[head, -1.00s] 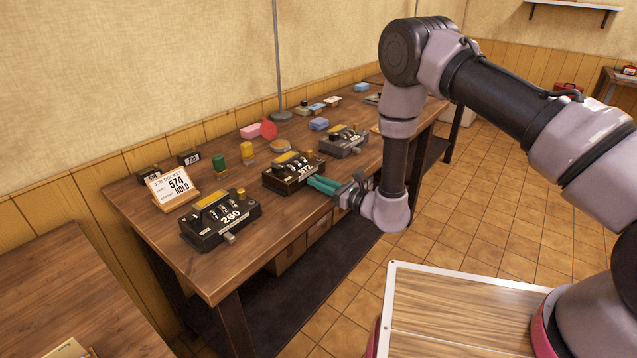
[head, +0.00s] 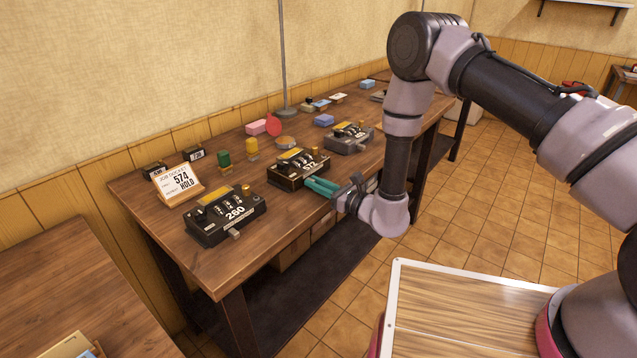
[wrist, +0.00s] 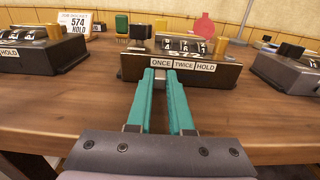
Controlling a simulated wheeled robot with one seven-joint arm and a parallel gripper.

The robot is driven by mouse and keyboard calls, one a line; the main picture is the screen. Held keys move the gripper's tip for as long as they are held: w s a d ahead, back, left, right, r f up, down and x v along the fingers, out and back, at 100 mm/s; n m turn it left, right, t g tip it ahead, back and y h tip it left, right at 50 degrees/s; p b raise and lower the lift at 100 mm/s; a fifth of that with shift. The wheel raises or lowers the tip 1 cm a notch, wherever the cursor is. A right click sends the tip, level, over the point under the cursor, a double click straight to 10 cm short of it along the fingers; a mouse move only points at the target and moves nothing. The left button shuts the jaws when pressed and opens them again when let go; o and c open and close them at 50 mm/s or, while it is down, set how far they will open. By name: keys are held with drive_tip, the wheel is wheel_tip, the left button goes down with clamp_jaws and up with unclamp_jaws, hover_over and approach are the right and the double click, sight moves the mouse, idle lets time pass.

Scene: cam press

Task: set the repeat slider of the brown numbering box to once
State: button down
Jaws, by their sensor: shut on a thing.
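The brown numbering box (head: 284,180) is the middle of three similar boxes on the wooden bench. In the wrist view its front (wrist: 228,76) faces me, with a label strip (wrist: 184,65) reading ONCE, TWICE, HOLD from left to right. My gripper (head: 308,182) reaches the box's front edge with teal fingers. In the wrist view the fingertips (wrist: 161,73) are below the ONCE label, at the left part of the strip. The fingers are shut on the repeat slider, whose knob is mostly hidden between the tips.
A black box (head: 222,222) stands to the left and a grey box (head: 347,142) to the right. A job docket (head: 180,185) reads 574 HOLD. Green (head: 223,159) and yellow (head: 252,148) stampers stand behind. The bench front edge lies under my gripper.

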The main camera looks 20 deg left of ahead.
drive_tip(key=c, duration=0.8)
unclamp_jaws()
drive_tip(key=shift+s+a, duration=0.1)
drive_tip(key=shift+s, duration=0.15)
drive_tip(key=shift+w, duration=0.1)
drive_tip(key=shift+d, duration=0.3)
drive_tip(key=v, duration=1)
drive_tip(key=shift+d, duration=0.1)
